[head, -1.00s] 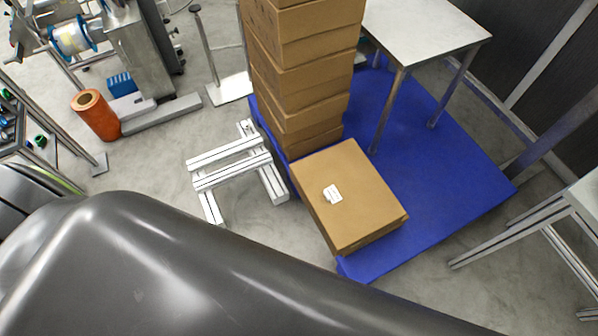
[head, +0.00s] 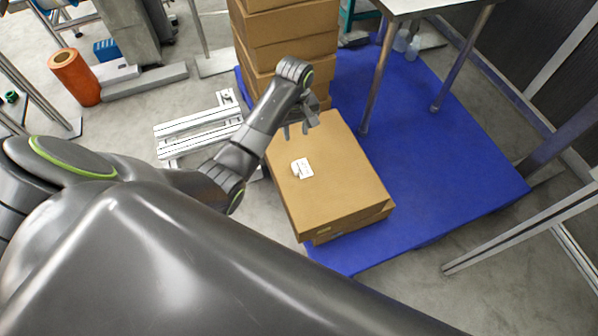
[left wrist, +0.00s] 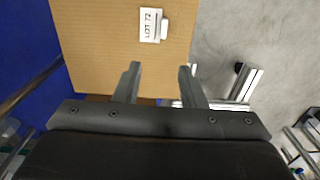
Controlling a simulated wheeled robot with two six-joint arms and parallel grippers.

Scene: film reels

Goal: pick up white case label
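The white case label (head: 303,168) lies on top of a closed brown cardboard box (head: 335,185). In the left wrist view the label (left wrist: 150,24) reads "LOT 72", with a small white piece at its edge. My left gripper (head: 297,130) is above the box's far left part, a short way beyond the label in the head view. In the left wrist view my left gripper (left wrist: 160,70) has its fingers apart with nothing between them, and the label sits ahead of the fingertips. My right gripper is in neither view.
The box rests on a blue platform (head: 430,150). A stack of boxes (head: 287,45) stands just behind it. A metal table (head: 425,5) stands at the back right. White metal profiles (head: 195,125) lie on the floor to the left.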

